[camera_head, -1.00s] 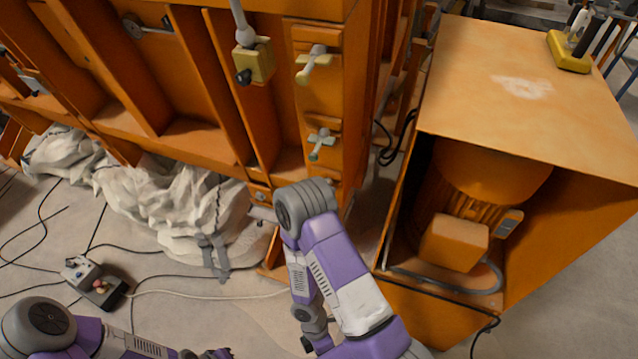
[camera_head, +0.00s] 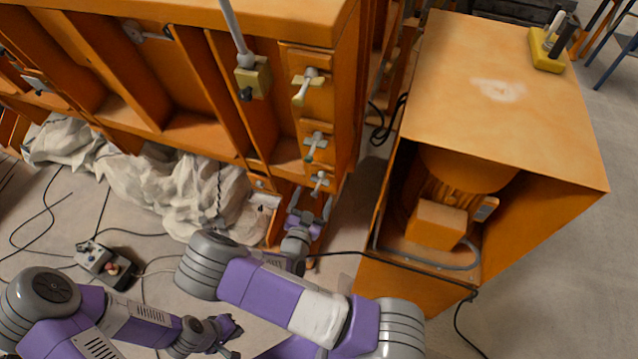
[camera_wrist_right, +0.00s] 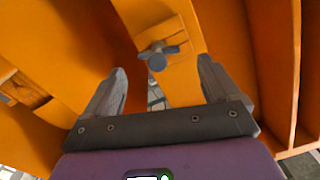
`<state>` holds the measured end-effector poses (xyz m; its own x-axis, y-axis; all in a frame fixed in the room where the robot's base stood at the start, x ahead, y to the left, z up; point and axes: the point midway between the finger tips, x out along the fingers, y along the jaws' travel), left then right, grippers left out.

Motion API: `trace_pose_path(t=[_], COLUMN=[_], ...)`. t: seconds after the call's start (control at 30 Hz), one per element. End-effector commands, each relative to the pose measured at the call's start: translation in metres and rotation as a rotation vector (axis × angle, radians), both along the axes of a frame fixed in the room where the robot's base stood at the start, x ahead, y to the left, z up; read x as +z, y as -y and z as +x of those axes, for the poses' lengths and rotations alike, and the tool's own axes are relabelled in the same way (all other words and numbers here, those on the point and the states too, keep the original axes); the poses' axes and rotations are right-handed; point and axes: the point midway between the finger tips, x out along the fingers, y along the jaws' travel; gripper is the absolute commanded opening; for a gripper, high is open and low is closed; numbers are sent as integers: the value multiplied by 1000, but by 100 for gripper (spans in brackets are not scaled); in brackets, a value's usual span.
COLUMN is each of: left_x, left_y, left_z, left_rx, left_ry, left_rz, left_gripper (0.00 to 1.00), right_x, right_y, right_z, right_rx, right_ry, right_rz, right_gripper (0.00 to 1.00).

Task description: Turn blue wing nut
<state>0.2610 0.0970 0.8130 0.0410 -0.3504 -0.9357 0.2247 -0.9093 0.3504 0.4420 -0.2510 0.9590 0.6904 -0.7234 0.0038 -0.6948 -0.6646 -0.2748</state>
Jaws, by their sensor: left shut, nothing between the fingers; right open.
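The blue wing nut (camera_head: 320,180) is the lowest of the wing nuts on the orange panel in the head view. In the right wrist view the blue-grey wing nut (camera_wrist_right: 158,57) lies ahead of the fingers, in line with the gap between them, and neither finger appears to touch it. My right gripper (camera_head: 311,202) is open and empty just below it, pointing at the panel; it also shows in the right wrist view (camera_wrist_right: 161,72). My left gripper (camera_head: 232,338) is shut and empty, low in the head view, away from the panel.
Above the blue nut are a green wing nut (camera_head: 316,146) and a cream wing nut (camera_head: 306,86). A control box (camera_head: 104,264) and cables lie on the floor.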

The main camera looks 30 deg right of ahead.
Motion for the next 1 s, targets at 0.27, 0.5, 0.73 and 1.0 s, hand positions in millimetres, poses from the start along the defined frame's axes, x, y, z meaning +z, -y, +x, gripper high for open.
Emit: trace_pose_path(t=[0.27, 0.5, 0.73, 1.0], left_x=[-1, -1, -1, -1], left_y=[0, 0, 0, 0], left_z=[0, 0, 0, 0], left_rx=[0, 0, 0, 0], left_ry=[0, 0, 0, 0], left_rz=[0, 0, 0, 0], left_gripper=[0, 0, 0, 0], right_x=[-1, -1, 0, 0], right_y=[33, 43, 43, 43], right_z=[29, 39, 39, 39], right_rx=[-5, -4, -4, -4], right_ry=[0, 0, 1, 1], right_rz=[4, 4, 5, 5], right_gripper=[89, 89, 86, 45])
